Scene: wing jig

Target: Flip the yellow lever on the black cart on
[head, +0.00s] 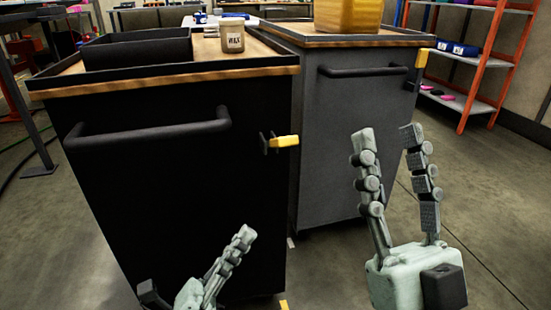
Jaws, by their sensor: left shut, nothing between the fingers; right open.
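The black cart (170,210) stands at the left with its front panel facing me. Its yellow lever (285,141) sits on a dark mount near the right edge of that panel and points sideways to the right. My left gripper (243,235) is at the bottom of the view, shut and empty, below and left of the lever and apart from it. Part of this gripper is cut off by the lower edge. My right gripper (387,133) is open and empty, fingers pointing up, to the right of the lever and apart from it.
A dark handle bar (150,132) crosses the black cart's front. A grey cart (335,150) stands close on the right with its own handle and yellow lever (421,58). A black bin (137,48) and a jar (232,37) stand on the black cart. Floor is free at the right.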

